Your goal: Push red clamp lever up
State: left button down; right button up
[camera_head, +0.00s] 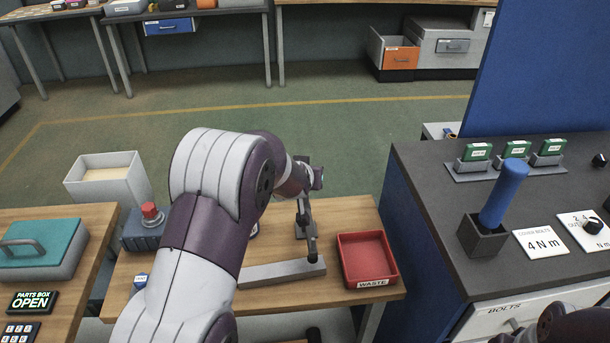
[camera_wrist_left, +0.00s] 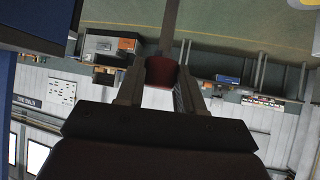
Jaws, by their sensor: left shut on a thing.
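The red clamp lever grip (camera_wrist_left: 161,73) sits between the two fingers of my left gripper (camera_wrist_left: 160,82) in the left wrist view. The fingers are shut on it. A grey bar runs from the grip to the top of that view. In the head view the clamp's dark upright (camera_head: 312,248) stands by a long grey block (camera_head: 280,273) on the wooden table (camera_head: 335,296). My left arm covers much of the clamp there, and the red grip is hidden. My right gripper does not show clearly; only a dark part of my arm is at the bottom right edge.
A red waste tray (camera_head: 368,283) is right of the clamp. A box with a red button (camera_head: 150,213) stands left of my arm. The dark counter (camera_head: 440,200) at right bears a blue-handled tool (camera_head: 504,192) in a holder. Green floor lies open beyond.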

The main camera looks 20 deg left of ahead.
pick_arm(q)
jog(key=shift+s+d+f, duration=0.1)
jog(key=shift+s+f, duration=0.2)
jog(key=shift+f, duration=0.35)
jog(key=c, duration=0.7)
grip_release()
jog(key=shift+c, duration=0.2)
jog(key=shift+r, duration=0.25)
jog(key=shift+w, duration=0.1)
jog(key=p+v, duration=0.2)
jog(key=v, duration=1)
jog(key=shift+s+r, duration=0.25)
jog(key=shift+r, duration=0.05)
